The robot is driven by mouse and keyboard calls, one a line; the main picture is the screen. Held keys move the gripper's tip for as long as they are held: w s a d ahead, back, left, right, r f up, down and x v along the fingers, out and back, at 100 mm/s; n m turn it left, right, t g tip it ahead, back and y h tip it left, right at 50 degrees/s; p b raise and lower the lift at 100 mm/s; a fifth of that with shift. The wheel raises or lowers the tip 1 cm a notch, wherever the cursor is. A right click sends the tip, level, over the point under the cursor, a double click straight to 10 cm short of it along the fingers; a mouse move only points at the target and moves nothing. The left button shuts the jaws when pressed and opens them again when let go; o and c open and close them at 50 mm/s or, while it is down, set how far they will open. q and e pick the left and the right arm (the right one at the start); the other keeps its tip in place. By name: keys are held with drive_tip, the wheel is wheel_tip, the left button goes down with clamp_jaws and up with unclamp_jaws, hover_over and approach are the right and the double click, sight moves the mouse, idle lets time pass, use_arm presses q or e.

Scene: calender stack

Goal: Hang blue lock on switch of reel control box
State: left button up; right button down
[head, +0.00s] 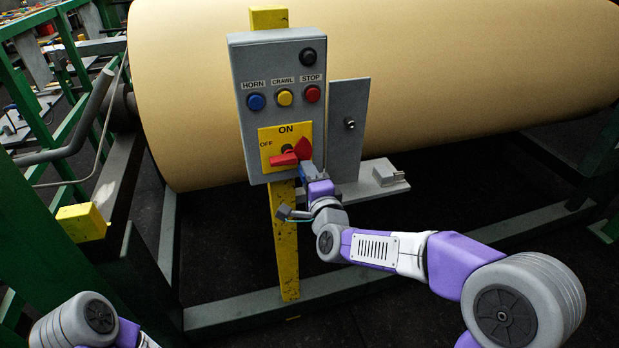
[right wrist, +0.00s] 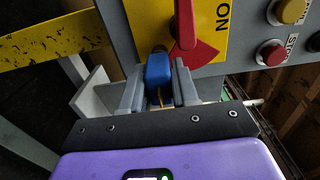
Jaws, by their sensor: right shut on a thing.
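The grey reel control box (head: 240,105) stands on a yellow post. Its red rotary switch (head: 290,154) sits on a yellow plate marked ON and OFF; it also shows in the right wrist view (right wrist: 186,28). My right gripper (head: 308,171) is just below the switch, at the lower right of the yellow plate. In the right wrist view it is shut on the blue lock (right wrist: 158,70), which lies between its two fingers. The lock's far end is close to the switch plate; I cannot tell whether its shackle touches the switch. My left gripper is out of view.
Horn, crawl and stop buttons (head: 284,97) and a black knob (head: 308,57) are above the switch. A grey plate (head: 348,120) and a small ledge (head: 375,180) stand right of the box. A large tan roll (head: 450,70) fills the back. Green frames (head: 30,210) flank the left.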

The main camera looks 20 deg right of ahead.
drive_tip(key=shift+w, duration=0.6)
drive_tip(key=c, duration=0.8)
unclamp_jaws()
drive_tip(key=shift+o, duration=0.4)
drive_tip(key=shift+o, duration=1.4)
